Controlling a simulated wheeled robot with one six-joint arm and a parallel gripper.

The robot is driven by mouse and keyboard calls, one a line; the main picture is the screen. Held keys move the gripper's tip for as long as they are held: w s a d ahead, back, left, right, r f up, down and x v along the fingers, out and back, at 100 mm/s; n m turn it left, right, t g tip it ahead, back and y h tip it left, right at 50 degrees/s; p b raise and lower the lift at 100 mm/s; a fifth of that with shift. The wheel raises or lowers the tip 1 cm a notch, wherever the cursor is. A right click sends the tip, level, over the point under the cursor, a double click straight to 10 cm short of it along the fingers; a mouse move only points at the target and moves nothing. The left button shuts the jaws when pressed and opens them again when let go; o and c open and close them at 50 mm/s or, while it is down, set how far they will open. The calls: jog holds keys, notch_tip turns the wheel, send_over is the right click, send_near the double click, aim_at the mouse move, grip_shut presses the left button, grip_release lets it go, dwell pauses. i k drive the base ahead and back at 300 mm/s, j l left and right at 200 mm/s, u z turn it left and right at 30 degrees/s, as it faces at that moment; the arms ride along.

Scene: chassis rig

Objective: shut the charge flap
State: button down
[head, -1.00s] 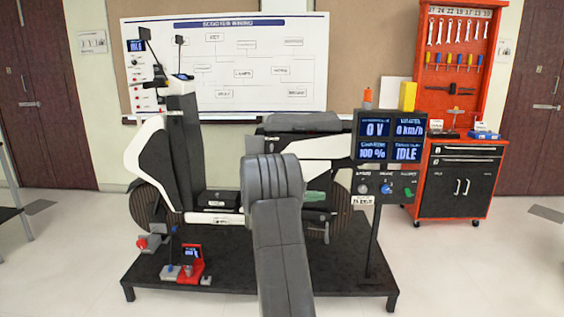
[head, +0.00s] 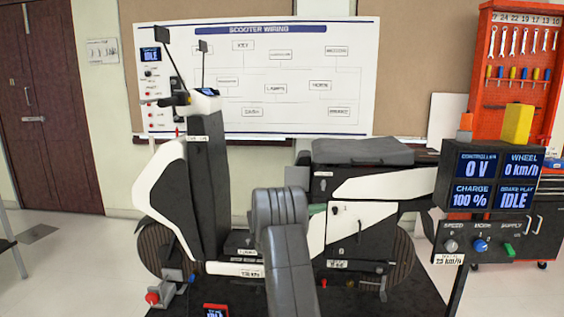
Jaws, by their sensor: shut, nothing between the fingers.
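The white and black scooter (head: 183,192) stands side-on on the stand in the head view. Its side panel (head: 368,226) is white and black, with a small dark fitting on its upper left part. A green piece (head: 317,208) shows partly beside my arm. I cannot make out which part is the charge flap, or whether it stands open; my arm covers part of the scooter's middle. My grey arm rises from the bottom centre in front of the scooter. My gripper is not in view, hidden beyond the arm's links.
A display panel (head: 491,177) on a post stands close at the right, reading charge 100 % and IDLE, with knobs (head: 481,246) below. A red tool cabinet (head: 519,70) is behind it. A wiring board (head: 262,70) hangs behind the scooter. Floor at left is mostly clear.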

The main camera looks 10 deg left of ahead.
aim_at(294, 175)
jog(key=i+j, duration=0.6)
jog(key=j, duration=0.15)
jog(key=i+j, duration=0.65)
jog(key=j+z, duration=0.05)
